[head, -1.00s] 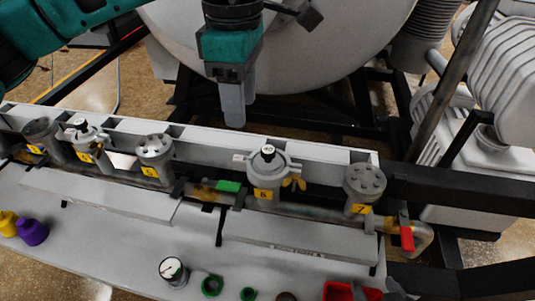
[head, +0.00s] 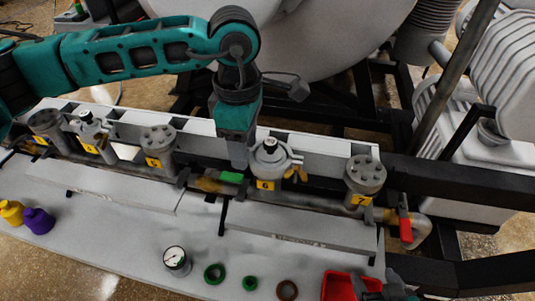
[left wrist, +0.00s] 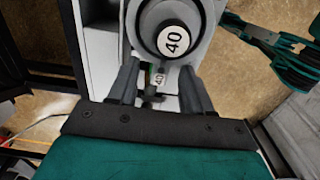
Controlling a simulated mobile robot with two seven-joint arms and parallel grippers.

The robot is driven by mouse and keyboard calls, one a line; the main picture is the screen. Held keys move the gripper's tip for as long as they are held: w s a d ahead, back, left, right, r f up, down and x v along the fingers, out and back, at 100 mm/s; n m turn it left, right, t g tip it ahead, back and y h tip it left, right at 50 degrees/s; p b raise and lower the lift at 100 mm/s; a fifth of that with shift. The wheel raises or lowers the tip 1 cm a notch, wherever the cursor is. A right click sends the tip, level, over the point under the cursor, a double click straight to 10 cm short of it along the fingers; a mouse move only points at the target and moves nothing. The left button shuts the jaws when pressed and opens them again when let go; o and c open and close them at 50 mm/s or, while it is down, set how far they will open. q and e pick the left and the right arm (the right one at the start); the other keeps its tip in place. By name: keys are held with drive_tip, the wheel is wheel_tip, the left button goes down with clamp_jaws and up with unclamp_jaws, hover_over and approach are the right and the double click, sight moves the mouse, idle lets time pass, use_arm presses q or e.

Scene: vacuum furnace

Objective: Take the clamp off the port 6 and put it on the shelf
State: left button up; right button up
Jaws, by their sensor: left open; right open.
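Port 6 (head: 265,185) stands on the pipe manifold, with a yellow number tag. A grey clamp (head: 291,160) sits around its top, with a brass wing nut on the right side. My left gripper (head: 238,165) is open and points down just left of the clamp. In the left wrist view, the capped port top (left wrist: 172,40) marked 40 lies just beyond the open fingers (left wrist: 160,85), with nothing seen gripped. My right gripper (head: 376,289) is partly in view at the bottom right, over the red tray. The grey shelf (head: 120,235) lies in front of the manifold.
Port 7 (head: 363,178) stands to the right, port 5 (head: 158,145) to the left. A gauge (head: 176,260), green rings (head: 214,273), a brown ring (head: 287,290) and a red tray (head: 337,285) lie in front. A red valve handle (head: 405,229) stands at the right. The shelf's left-middle is clear.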

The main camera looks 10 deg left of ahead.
use_arm(q)
clamp_jaws()
idle(0.3)
drive_tip(key=shift+r, duration=0.1)
